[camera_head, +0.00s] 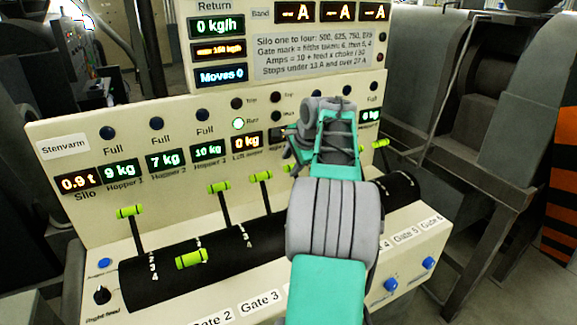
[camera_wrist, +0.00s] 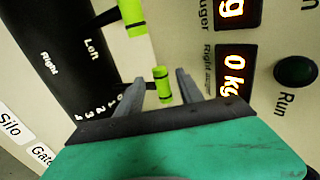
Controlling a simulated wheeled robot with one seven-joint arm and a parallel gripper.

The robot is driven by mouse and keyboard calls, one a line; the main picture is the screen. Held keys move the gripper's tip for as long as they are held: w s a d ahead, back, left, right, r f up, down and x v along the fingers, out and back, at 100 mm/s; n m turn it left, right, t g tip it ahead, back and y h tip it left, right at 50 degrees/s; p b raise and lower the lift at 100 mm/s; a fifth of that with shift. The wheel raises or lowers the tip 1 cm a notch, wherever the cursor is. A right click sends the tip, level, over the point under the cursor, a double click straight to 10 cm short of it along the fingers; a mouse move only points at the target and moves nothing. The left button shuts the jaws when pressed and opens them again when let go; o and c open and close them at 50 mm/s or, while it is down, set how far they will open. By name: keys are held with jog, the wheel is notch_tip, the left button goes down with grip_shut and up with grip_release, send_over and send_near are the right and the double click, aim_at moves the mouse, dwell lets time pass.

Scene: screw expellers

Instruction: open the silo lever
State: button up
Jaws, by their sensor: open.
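The black drum (camera_wrist: 60,65) in the wrist view carries a lever with a lime-green grip (camera_wrist: 161,85) and a printed scale of numbers beside it. The "Silo" label (camera_wrist: 10,127) stands in the panel's lower left, in line with this lever as far as I can tell. My gripper (camera_wrist: 159,80) is open, and the grip appears between its two grey fingers, with no clear contact.
Other levers with lime grips stand along the drum: one at far left (camera_head: 130,211), others nearer the middle (camera_head: 219,188) and right (camera_head: 380,143). One grip lies low (camera_head: 192,260). A second grip (camera_wrist: 131,15) is close in the wrist view. A display panel (camera_wrist: 236,85) rises behind.

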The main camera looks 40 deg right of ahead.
jog(key=shift+x, duration=1.15)
grip_shut()
dwell(0.5)
